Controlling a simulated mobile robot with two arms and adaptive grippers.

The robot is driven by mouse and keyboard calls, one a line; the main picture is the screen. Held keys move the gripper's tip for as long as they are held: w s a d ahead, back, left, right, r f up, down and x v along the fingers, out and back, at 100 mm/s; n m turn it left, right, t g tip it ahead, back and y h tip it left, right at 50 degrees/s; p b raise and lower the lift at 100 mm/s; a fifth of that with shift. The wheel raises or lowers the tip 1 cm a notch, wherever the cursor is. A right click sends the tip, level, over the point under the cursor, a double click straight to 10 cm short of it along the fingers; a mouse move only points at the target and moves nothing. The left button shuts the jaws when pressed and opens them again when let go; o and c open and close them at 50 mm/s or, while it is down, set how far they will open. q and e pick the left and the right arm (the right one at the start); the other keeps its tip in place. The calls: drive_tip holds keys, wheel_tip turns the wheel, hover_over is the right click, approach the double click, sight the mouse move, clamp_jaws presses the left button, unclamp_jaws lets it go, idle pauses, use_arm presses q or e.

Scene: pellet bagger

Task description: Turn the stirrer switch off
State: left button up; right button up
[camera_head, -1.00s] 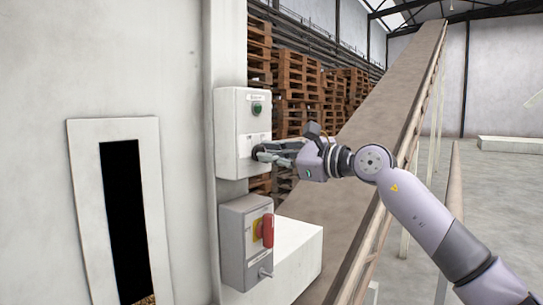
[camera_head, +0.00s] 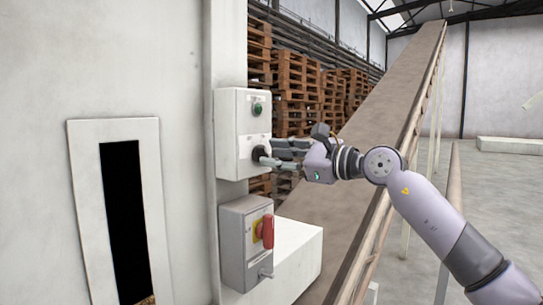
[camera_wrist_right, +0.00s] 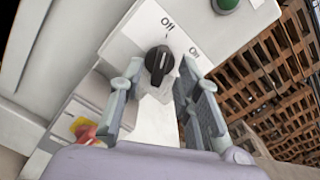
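The stirrer switch is a black rotary knob (camera_wrist_right: 158,62) on a white box (camera_head: 228,133). Its plate carries "Off" and "On" labels in the wrist view. The knob's white line looks upright in that picture; I cannot tell surely which label it points to. The knob also shows in the head view (camera_head: 258,154), partly behind the fingers. My right gripper (camera_wrist_right: 155,92) is open, its two fingers spread below and on either side of the knob, apparently not gripping it. In the head view, the right gripper (camera_head: 272,153) is in front of the box. My left gripper is not in view.
A green button (camera_head: 257,109) is above the knob. Below is a grey box (camera_head: 234,250) with a red handle (camera_head: 267,231) on yellow. A sloping conveyor (camera_head: 385,110) runs behind my right arm, with stacked pallets (camera_head: 298,90) beyond.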

drive_tip(key=v, duration=1)
drive_tip(key=shift+s+d, duration=0.15)
drive_tip(key=shift+d, duration=0.05)
